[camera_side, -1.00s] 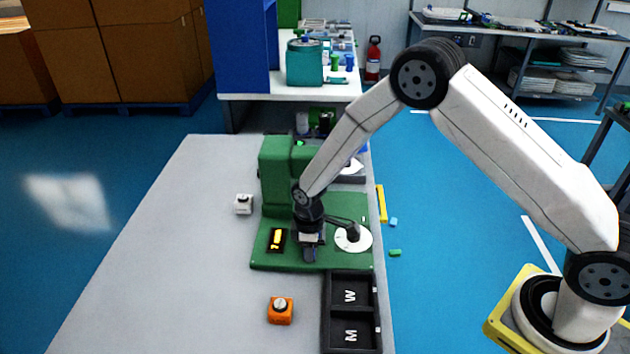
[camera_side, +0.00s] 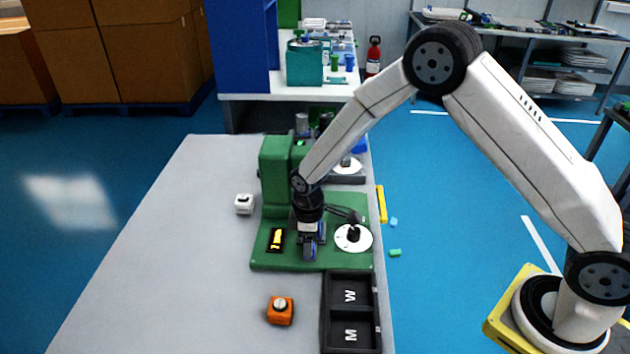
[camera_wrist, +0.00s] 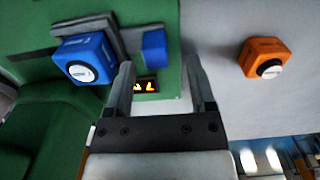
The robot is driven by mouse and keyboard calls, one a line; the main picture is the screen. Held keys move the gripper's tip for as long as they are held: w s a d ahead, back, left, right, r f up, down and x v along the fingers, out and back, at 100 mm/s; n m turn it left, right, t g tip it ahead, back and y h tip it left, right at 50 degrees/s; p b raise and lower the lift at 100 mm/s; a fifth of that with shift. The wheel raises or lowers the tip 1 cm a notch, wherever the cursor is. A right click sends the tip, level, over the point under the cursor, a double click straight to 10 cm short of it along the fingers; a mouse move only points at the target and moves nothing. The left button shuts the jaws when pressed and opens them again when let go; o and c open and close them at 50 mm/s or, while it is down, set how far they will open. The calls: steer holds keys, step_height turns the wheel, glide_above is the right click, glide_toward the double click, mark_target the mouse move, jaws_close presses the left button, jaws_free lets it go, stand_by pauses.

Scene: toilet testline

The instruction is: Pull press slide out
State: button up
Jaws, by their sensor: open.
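The green press (camera_side: 275,170) stands on a green base plate (camera_side: 345,262) on the grey table. My gripper (camera_side: 309,255) points down over the middle of this plate, between a black display with a yellow mark (camera_side: 277,240) and a white disc (camera_side: 352,238). In the wrist view my gripper (camera_wrist: 160,66) is open, its two fingers apart. A small blue block (camera_wrist: 153,46) shows between and beyond the fingertips. A larger blue block with a white round face (camera_wrist: 85,58) is left of the fingers. I cannot clearly tell which part is the press slide.
An orange button box (camera_side: 281,311) and a black tray marked W and M (camera_side: 350,312) lie in front of the plate. A white button box (camera_side: 244,204) stands to the left. The table's left side is clear. Its right edge is close to the plate.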

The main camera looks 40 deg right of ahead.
steer(key=shift+r, duration=2.15)
steer(key=shift+r, duration=0.1)
step_height(320, 180, up, 7)
steer(key=shift+s, duration=0.1)
steer(key=s+d+r+m+t, duration=0.1)
steer(key=s+d+m, duration=0.3)
steer(key=s, duration=0.4)
steer(key=s+d+r+m+t, duration=0.1)
steer(key=s+d+m, duration=0.4)
steer(key=s, duration=0.4)
steer(key=shift+s+r+t, duration=0.3)
